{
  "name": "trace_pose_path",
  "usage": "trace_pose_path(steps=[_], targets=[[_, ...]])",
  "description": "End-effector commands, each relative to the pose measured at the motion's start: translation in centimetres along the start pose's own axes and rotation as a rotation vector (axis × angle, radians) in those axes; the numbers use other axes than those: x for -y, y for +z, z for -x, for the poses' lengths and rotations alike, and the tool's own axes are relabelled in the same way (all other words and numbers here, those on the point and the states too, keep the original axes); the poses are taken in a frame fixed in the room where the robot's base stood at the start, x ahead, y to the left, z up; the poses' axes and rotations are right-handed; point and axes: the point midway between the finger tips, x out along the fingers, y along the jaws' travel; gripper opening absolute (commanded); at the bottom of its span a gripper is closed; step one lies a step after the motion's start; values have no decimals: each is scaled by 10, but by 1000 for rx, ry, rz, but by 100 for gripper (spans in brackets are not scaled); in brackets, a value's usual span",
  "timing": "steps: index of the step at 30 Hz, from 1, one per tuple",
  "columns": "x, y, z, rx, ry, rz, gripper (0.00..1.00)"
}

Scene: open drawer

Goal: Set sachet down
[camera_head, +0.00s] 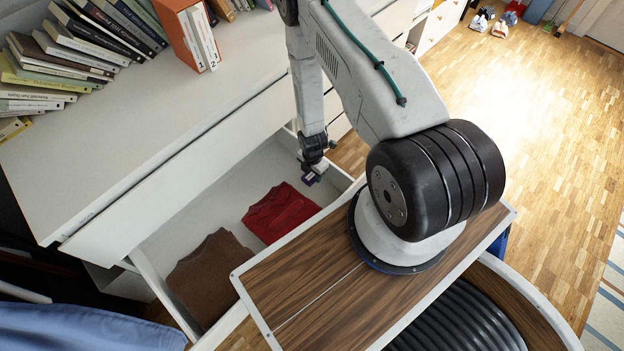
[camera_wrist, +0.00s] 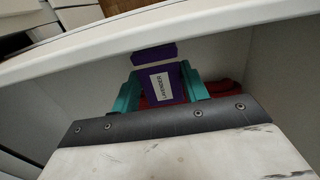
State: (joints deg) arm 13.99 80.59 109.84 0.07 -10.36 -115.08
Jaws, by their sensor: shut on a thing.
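The sachet (camera_wrist: 160,86) is purple with a white label that seems to read "LAVENDER". In the wrist view my gripper (camera_wrist: 158,84) has its teal fingers on both sides of the sachet and is shut on it. In the head view the sachet (camera_head: 311,178) is a small dark purple shape at the tip of my gripper (camera_head: 309,172), over the far right part of the open drawer (camera_head: 175,232). A folded red garment (camera_head: 281,211) lies in the drawer, nearer than the gripper. I cannot tell whether the sachet touches the drawer floor.
A folded brown garment (camera_head: 212,277) lies in the drawer's near part. The white dresser top (camera_head: 150,125) stands beside the drawer, with books (camera_head: 75,50) and an orange box file (camera_head: 180,35) on it. The drawer's front wall (camera_wrist: 130,42) rises close to my gripper.

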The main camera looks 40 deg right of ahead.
Motion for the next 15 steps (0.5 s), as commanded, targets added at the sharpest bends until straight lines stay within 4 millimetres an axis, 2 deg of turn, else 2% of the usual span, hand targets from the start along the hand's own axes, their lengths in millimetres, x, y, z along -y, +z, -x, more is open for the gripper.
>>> trace_pose_path(steps=[7,12,15], targets=[[0,0,-19,0,0,1,19],[0,0,-44,0,0,1,19],[0,0,-51,0,1,1,19]])
